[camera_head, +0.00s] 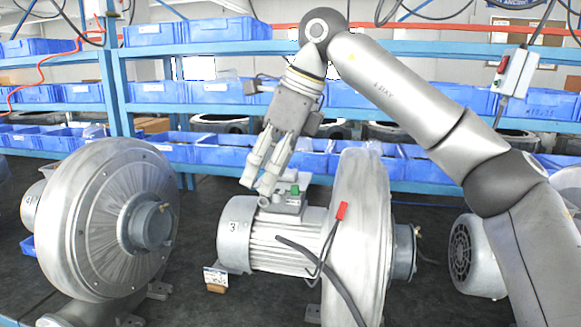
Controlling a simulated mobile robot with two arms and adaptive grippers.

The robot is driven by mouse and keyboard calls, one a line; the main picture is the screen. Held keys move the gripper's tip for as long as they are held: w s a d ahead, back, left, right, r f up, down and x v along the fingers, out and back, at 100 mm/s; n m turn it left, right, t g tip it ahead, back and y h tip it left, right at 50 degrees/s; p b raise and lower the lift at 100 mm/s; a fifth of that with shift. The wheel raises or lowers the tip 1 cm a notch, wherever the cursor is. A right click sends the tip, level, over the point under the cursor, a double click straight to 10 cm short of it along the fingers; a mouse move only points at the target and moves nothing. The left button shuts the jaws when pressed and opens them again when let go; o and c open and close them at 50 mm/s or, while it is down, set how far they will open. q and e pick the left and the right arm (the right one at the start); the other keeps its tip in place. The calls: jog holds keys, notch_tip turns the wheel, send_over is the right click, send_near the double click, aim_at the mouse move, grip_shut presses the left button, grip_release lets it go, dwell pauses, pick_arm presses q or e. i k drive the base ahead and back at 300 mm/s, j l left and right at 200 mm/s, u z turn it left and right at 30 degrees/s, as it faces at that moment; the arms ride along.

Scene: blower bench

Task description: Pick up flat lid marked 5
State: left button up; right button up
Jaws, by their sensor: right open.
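I cannot make out a flat lid marked 5 anywhere in the head view. My right gripper (257,186) points down, open, with nothing visible between its fingers. Its fingertips are just above and left of a small grey terminal box (290,205) with a green part on it. I cannot tell if they touch the box. The box sits on top of a silver motor (262,236) marked 3, joined to a large round blower housing (357,240). My left gripper is not in view.
Another blower (110,220) stands at left and a further motor (476,255) at right, partly behind my right arm. A small card on a wooden block (215,279) stands in front of the middle motor. Black cables hang before the blower. Blue bins (150,93) fill the shelves behind.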

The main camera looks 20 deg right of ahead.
aim_at(292, 176)
jog(key=i+l, duration=0.8)
